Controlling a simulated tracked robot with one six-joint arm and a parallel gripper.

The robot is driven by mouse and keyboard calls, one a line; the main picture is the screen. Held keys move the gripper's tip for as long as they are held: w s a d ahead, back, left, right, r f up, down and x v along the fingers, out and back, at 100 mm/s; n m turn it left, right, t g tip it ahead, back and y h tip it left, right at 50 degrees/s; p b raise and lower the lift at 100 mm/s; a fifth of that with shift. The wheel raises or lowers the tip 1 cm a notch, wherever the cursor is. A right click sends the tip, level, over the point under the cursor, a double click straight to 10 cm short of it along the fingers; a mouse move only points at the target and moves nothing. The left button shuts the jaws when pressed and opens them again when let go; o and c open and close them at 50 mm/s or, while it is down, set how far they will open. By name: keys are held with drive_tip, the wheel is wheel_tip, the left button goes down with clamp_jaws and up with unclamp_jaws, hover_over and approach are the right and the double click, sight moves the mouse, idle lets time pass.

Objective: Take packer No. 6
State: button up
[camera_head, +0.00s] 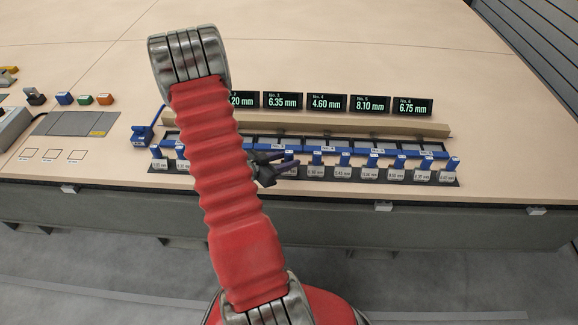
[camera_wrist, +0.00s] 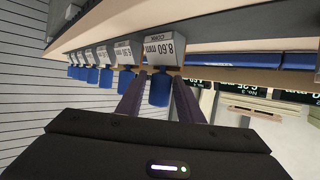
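A row of packers with blue grips and pale size labels stands along the table's front edge, such as one at the right end (camera_head: 446,172). My gripper (camera_head: 290,163) is at the middle of this row, partly hidden by my red arm. In the wrist view, its two dark fingers (camera_wrist: 158,100) are open on either side of one packer's blue grip (camera_wrist: 160,88). That packer's label (camera_wrist: 163,49) seems to read 8.60 mm. The display for No. 6 (camera_head: 413,107) reads 6.75 mm. I cannot tell which packer is No. 6.
A blue rack (camera_head: 400,152) with several slots lies behind the row, with a wooden ledge (camera_head: 350,125) and more size displays (camera_head: 283,101) beyond. A blue tool (camera_head: 142,135) stands left. Small coloured blocks (camera_head: 85,99) lie far left. The table behind the displays is clear.

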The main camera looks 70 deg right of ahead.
drive_tip(key=shift+x, duration=2.55)
drive_tip(key=shift+c, duration=0.6)
drive_tip(key=shift+w, duration=0.1)
clamp_jaws()
